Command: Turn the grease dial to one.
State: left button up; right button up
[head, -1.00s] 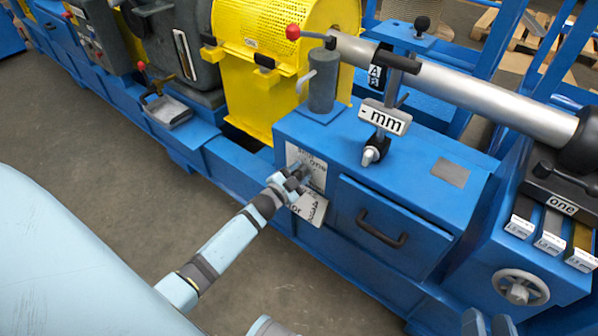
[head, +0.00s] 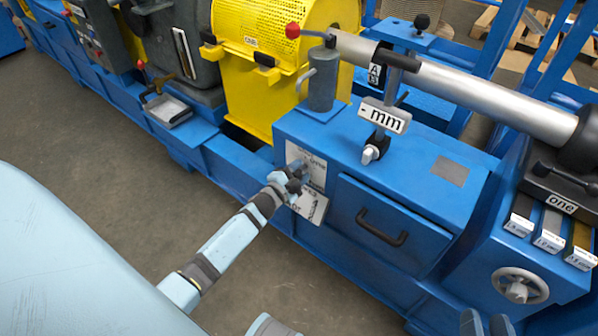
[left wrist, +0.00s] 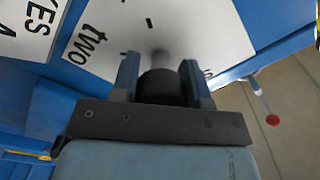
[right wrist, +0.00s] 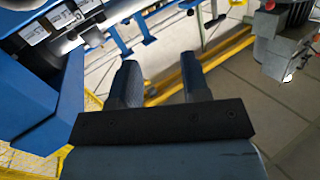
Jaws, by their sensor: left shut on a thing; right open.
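The grease dial's white plate (head: 318,172) is on the front of the blue cabinet. Its lettering is small and partly covered by my left gripper (head: 294,178). In the left wrist view, the plate (left wrist: 200,30) carries tick marks and the word "two" at left; a label at lower right is mostly hidden. My left gripper (left wrist: 160,72) is shut on the dark round dial knob (left wrist: 160,86), one finger on each side. The knob's pointer cannot be made out. My right gripper (head: 487,324) is open and empty at the bottom right; it shows in the right wrist view (right wrist: 160,80).
A second white plate (left wrist: 28,28) with "YES" lies beside the dial plate. A drawer with a dark handle (head: 381,230) is right of the dial. Open floor lies in front at left.

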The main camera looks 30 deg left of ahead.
pick_arm(q)
jog(key=o, duration=0.9)
jog(key=shift+o, duration=0.2)
jog(key=shift+s, duration=0.2)
jog(key=s+a+p, duration=0.1)
jog(key=s+p, duration=0.1)
jog(key=s, duration=1.1)
jog(key=shift+s+p, duration=0.2)
jog(key=shift+p, duration=0.15)
pick_arm(e)
jog(key=f+g, duration=0.1)
jog(key=d+f+h, duration=0.1)
jog(key=f, duration=0.1)
jog(key=s+d+f+g+h, duration=0.1)
jog(key=f, duration=0.1)
jog(key=shift+s+d+g, duration=0.1)
jog(key=shift+d+g, duration=0.15)
jog(key=shift+g, duration=0.05)
jog(key=shift+s+a, duration=0.1)
jog(key=shift+a, duration=0.05)
pick_arm(q)
jog(key=shift+s+f, duration=0.1)
